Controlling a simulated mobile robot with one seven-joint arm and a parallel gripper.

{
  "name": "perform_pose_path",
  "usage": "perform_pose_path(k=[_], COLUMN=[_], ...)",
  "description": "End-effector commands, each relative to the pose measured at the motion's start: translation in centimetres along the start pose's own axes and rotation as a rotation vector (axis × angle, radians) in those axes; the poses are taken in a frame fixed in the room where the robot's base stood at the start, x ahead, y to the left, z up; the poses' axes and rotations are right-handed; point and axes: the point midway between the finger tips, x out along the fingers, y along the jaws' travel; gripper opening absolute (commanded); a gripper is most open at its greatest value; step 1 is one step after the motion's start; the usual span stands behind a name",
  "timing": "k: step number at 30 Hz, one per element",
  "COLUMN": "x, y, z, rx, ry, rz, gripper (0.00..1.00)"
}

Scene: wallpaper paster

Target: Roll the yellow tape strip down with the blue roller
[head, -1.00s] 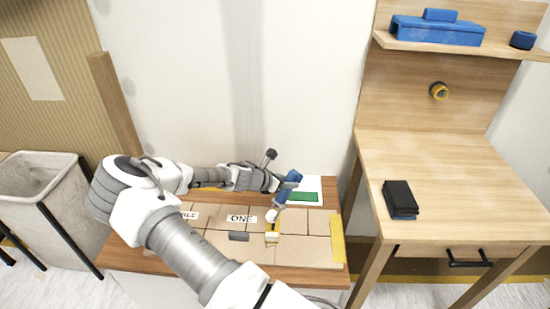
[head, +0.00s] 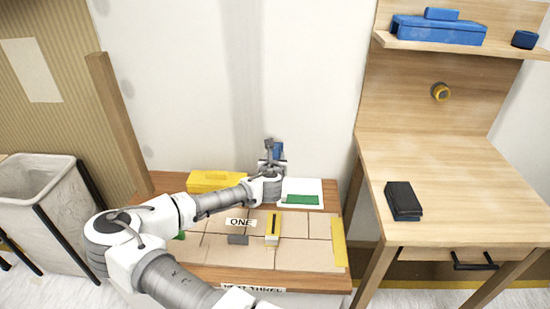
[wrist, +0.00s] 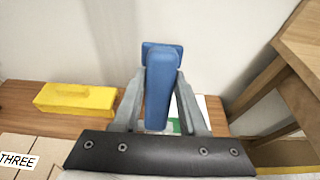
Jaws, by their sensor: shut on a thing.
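My gripper (head: 272,168) is shut on the blue roller (head: 278,151), raised in front of the wall at the back of the low bench. In the wrist view the blue roller (wrist: 160,90) stands between both fingers; its rolling part cannot be made out. A short yellow strip (head: 273,220) with a dark line and a pale front end lies on the cardboard panel (head: 300,255), in front of and apart from my gripper. A longer yellow strip (head: 338,243) runs along the panel's right edge. I cannot tell which one is the task's strip.
A yellow box (head: 213,181) and a white sheet with a green patch (head: 302,193) lie at the bench's back. A grey block (head: 237,239) lies by the "ONE" label. A wooden desk (head: 450,180) stands right, a bin (head: 40,205) left.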

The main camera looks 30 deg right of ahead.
Motion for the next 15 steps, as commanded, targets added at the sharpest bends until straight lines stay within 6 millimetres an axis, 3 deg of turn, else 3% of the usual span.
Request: perform_pose_path(k=[13,15], x=[-0.20,0.06], y=[-0.03,-0.03], z=[0.33,-0.49], rx=[-0.002,-0.002], ry=[0.006,0.008], rz=[0.001,0.002], gripper=[0.00,0.00])
